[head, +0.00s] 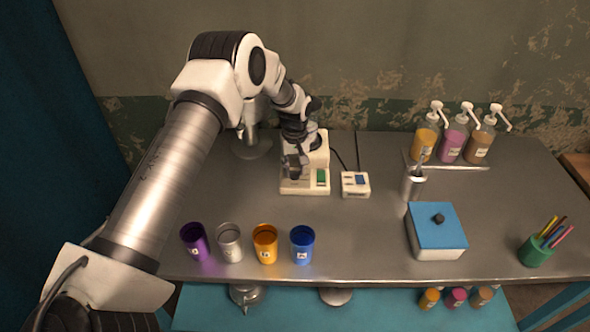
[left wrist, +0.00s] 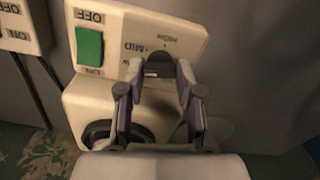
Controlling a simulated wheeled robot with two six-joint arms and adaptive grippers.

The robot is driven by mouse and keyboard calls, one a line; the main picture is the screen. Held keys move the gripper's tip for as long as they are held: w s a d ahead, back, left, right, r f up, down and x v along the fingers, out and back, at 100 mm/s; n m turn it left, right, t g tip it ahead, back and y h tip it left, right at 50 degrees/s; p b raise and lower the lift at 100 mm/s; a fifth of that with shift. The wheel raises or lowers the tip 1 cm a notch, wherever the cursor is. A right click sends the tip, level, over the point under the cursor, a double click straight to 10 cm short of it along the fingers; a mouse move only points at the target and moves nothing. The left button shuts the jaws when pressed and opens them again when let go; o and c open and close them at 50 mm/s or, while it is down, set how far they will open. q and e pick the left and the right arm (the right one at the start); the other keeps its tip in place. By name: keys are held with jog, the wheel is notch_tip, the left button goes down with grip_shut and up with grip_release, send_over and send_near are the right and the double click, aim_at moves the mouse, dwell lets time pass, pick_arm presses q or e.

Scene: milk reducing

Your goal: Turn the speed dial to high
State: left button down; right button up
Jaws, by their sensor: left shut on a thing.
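The cream machine (head: 317,160) stands near the back middle of the metal table, with a green switch on its base. In the left wrist view the machine's base (left wrist: 185,28) carries the green switch (left wrist: 90,47), marked OFF and ON, and a dark speed dial (left wrist: 158,64). MID is printed beside the dial; the other dial labels are hard to read. My left gripper (left wrist: 160,82) has its fingers on both sides of the dial and is shut on it. In the head view my left gripper (head: 294,172) covers the dial. My right gripper is in neither view.
A small switch box (head: 355,184) sits right of the machine. Purple, silver, orange and blue cups (head: 302,246) line the front edge. A blue-lidded box (head: 437,232), a metal holder (head: 412,186), pump bottles (head: 453,143) and a green pencil cup (head: 536,251) are at right.

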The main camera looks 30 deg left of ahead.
pick_arm(q)
jog(key=m, duration=0.3)
jog(key=m+b, duration=0.1)
jog(key=shift+s+f+m, duration=0.15)
jog(key=shift+f+m, duration=0.1)
jog(key=shift+m, duration=0.05)
jog(key=m+b, duration=0.1)
jog(key=m, duration=0.9)
jog(key=shift+m+b, duration=0.4)
jog(key=m, duration=0.5)
jog(key=shift+b, duration=0.3)
jog(key=c, duration=1.9)
grip_release()
jog(key=o, duration=0.9)
jog(key=shift+c, duration=0.2)
jog(key=shift+w+r, duration=0.1)
jog(key=shift+w, duration=0.1)
